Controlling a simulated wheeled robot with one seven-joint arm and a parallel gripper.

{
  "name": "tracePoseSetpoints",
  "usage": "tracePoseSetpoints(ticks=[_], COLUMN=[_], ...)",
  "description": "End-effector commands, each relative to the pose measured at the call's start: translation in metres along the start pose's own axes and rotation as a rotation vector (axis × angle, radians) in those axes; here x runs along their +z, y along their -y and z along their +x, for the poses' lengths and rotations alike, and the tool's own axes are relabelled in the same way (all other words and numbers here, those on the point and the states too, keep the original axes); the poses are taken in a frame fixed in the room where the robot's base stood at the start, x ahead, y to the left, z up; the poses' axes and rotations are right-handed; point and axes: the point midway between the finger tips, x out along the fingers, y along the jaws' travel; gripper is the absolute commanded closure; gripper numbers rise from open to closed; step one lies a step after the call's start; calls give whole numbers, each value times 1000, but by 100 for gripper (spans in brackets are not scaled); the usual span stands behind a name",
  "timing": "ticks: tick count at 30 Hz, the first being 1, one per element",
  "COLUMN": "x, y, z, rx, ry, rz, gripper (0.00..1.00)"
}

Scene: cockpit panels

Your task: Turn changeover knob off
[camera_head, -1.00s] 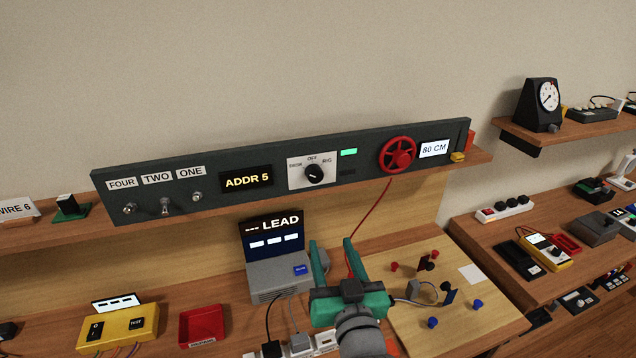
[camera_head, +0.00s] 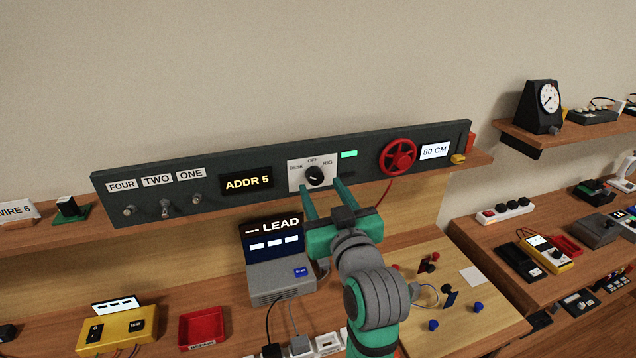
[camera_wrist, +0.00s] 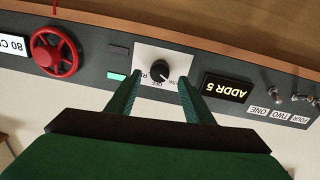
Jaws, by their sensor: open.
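The changeover knob (camera_head: 315,176) is a round black dial on a white plate marked DESK, OFF and RIG, in the middle of the dark panel (camera_head: 215,205). Its pale pointer mark is too small for me to tell the setting surely. My gripper (camera_head: 320,186) is open, its two green fingers reaching up toward the knob from below and in front. In the wrist view, which is upside down, the knob (camera_wrist: 159,70) appears between the two fingertips. I cannot tell whether they touch the plate, and nothing is held.
A green lit indicator (camera_head: 349,154) and a red handwheel (camera_head: 398,155) are right of the knob. The ADDR 5 display (camera_head: 247,181) and several toggle switches (camera_head: 166,207) are to its left. The LEAD box (camera_head: 280,272) stands below on the bench. The wall above is clear.

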Motion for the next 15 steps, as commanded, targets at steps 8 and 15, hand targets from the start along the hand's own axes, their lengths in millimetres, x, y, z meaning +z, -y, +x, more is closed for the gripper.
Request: tracePoseSetpoints(ticks=[8, 15], x=[0, 0], y=[1, 0], z=[33, 39], rx=[-1, -1], ry=[0, 0], rz=[0, 0], gripper=[53, 53])
